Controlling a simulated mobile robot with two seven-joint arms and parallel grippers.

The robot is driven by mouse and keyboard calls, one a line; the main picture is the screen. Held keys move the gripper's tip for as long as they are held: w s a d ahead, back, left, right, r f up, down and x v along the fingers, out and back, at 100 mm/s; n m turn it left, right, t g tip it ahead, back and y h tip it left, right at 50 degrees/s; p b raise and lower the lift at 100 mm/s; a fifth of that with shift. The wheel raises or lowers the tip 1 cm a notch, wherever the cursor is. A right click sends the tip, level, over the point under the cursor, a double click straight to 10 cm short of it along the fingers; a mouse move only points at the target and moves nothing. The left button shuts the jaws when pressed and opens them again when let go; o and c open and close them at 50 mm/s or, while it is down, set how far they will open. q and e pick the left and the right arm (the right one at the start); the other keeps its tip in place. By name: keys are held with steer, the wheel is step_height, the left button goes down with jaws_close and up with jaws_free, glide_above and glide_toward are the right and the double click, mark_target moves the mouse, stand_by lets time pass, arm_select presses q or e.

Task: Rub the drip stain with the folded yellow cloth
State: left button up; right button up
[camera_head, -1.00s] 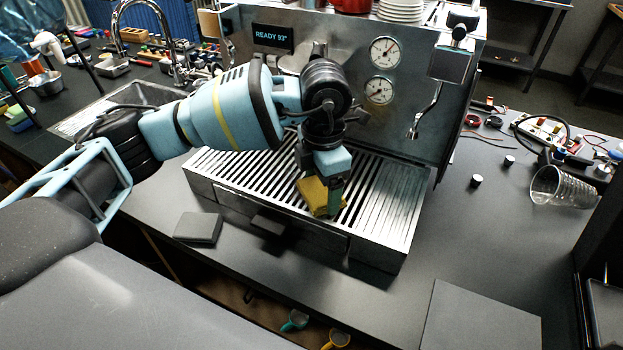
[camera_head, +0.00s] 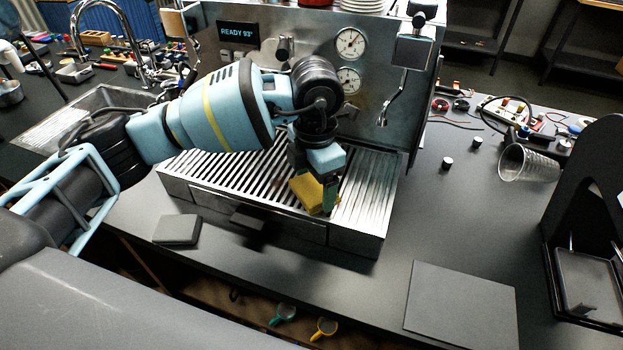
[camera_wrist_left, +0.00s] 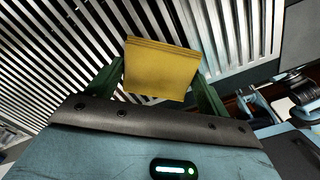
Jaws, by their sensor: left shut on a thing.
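My left gripper (camera_head: 328,190) is shut on the folded yellow cloth (camera_head: 306,192), low over the slatted metal drip tray (camera_head: 268,200) of the brewer. In the left wrist view the cloth (camera_wrist_left: 161,72) sits between the two green fingers, with the tray slats (camera_wrist_left: 225,35) behind it. I cannot tell whether the cloth touches the tray. I cannot make out the drip stain for sure; the arm and cloth hide part of the tray and front panel. My right gripper is not in view.
The brewer's panel (camera_head: 300,60) with gauges and a steam wand (camera_head: 392,97) rises behind the tray. A dark pad (camera_head: 177,229) lies in front left, a flat grey plate (camera_head: 462,300) front right. A clear cup (camera_head: 527,163) lies tipped at right, near a black stand (camera_head: 590,195).

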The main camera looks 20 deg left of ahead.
arm_select(q)
steer(key=shift+r, duration=0.1)
steer(key=shift+r+p, duration=0.85)
steer(key=shift+r, duration=2.15)
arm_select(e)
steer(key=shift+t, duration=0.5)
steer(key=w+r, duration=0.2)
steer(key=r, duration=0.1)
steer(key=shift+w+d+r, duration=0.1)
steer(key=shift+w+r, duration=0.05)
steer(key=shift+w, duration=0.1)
arm_select(q)
step_height(320, 180, up, 3)
steer(key=shift+f, duration=0.1)
